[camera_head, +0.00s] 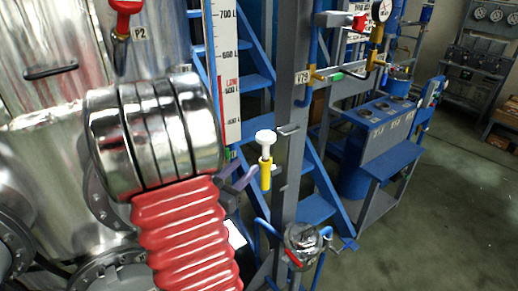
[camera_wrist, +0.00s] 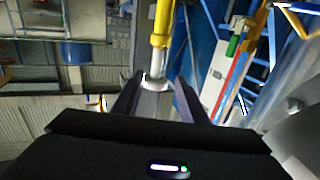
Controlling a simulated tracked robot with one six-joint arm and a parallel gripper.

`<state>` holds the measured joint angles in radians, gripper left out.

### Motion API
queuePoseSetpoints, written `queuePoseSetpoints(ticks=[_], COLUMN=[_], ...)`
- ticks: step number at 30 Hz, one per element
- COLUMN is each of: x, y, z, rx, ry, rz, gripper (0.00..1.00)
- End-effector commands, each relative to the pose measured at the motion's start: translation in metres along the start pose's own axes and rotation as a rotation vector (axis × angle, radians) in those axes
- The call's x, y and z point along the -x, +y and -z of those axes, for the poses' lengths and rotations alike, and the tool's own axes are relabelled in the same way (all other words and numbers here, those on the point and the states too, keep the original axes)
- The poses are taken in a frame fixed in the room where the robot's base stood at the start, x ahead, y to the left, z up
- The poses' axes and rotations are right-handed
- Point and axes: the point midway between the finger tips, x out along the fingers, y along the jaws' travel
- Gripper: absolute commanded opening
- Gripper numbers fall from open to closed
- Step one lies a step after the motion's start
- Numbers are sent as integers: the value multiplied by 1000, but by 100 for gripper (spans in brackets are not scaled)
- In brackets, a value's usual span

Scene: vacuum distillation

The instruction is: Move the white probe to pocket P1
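The white probe (camera_head: 265,137) has a white head and stands upright in a yellow sleeve (camera_head: 265,175) at the grey post. In the wrist view a yellow tube (camera_wrist: 161,25) with a pale end (camera_wrist: 154,82) appears between and just beyond my fingertips. My gripper (camera_wrist: 160,80) is open, with a gap on both sides of it. In the head view my gripper (camera_head: 238,182) is just left of the yellow sleeve; I cannot tell whether they touch. A label P2 (camera_head: 140,33) is by a red-handled probe (camera_head: 124,8) at upper left. I see no P1 label.
The grey post (camera_head: 291,130) rises right behind the probe. Blue stairs (camera_head: 255,81) and a level scale (camera_head: 225,75) stand behind it. A round metal fitting with blue handles (camera_head: 302,240) is below. A blue bench (camera_head: 390,158) stands at right, with open floor beside it.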

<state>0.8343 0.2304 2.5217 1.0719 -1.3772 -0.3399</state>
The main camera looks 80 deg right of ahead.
Motion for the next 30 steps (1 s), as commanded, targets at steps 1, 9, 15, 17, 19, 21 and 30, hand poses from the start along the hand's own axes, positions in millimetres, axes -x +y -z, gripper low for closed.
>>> queuePoseSetpoints(ticks=[1,9,15,17,19,21,30], x=[-1,-5,-12,-16,-22,-30,-61], y=[2,11,12,13,13,14,15], z=[0,0,0,0,0,0,0], rx=[0,0,0,-1,0,0,0], ry=[0,0,0,-1,0,0,-1], rz=[-5,-24,-28,-30,-30,-32,-31], gripper=[39,39,39,39,39,39,39])
